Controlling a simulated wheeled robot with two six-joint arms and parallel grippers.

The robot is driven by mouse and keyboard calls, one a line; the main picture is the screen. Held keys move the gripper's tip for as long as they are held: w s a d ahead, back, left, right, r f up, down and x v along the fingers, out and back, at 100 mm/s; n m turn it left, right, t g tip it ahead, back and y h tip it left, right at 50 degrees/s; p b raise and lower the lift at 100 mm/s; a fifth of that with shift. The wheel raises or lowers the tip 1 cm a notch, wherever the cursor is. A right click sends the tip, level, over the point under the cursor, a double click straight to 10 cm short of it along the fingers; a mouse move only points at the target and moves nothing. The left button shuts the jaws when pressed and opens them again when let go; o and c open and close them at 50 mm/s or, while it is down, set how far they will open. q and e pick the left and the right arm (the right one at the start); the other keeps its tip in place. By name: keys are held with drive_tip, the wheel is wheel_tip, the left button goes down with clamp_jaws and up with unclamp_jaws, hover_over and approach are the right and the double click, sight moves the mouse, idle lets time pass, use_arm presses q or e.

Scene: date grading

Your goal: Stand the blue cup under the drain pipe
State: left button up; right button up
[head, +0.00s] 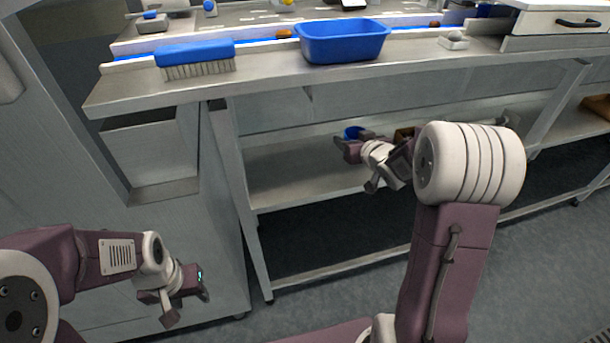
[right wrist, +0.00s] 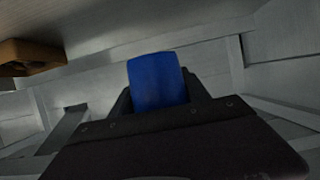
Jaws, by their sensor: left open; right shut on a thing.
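The blue cup (head: 353,132) shows small in the head view, under the table, partly hidden by my right gripper (head: 354,147). In the right wrist view the blue cup (right wrist: 157,81) stands between the two dark fingers, which are shut on it. Whether it touches the shelf below cannot be told. My left gripper (head: 182,297) is open and empty at the lower left, low in front of the grey cabinet. A grey pipe-like end (head: 510,118) shows under the table at the right; I cannot tell if it is the drain pipe.
A metal lower shelf (head: 290,178) runs under the table (head: 270,80). A brown block (right wrist: 30,55) shows at the left in the right wrist view. A blue tub (head: 343,42) and a blue brush (head: 196,55) are on the tabletop. A grey cabinet (head: 190,240) stands at the left.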

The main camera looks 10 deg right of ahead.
drive_tip(key=shift+a+f, duration=0.1)
drive_tip(key=shift+a, duration=0.15)
drive_tip(key=w+a+f+b, duration=0.2)
drive_tip(key=a+f+b, duration=0.1)
drive_tip(key=a, duration=0.1)
drive_tip(key=b, duration=0.1)
hover_over(308, 170)
wheel_tip(308, 170, down, 4)
drive_tip(key=shift+r, duration=0.2)
wheel_tip(308, 170, down, 4)
drive_tip(key=shift+r+b, duration=0.1)
drive_tip(key=shift+b, duration=0.65)
drive_tip(key=shift+w+d, duration=0.1)
drive_tip(key=shift+f, duration=0.25)
drive_tip(key=o, duration=1.3)
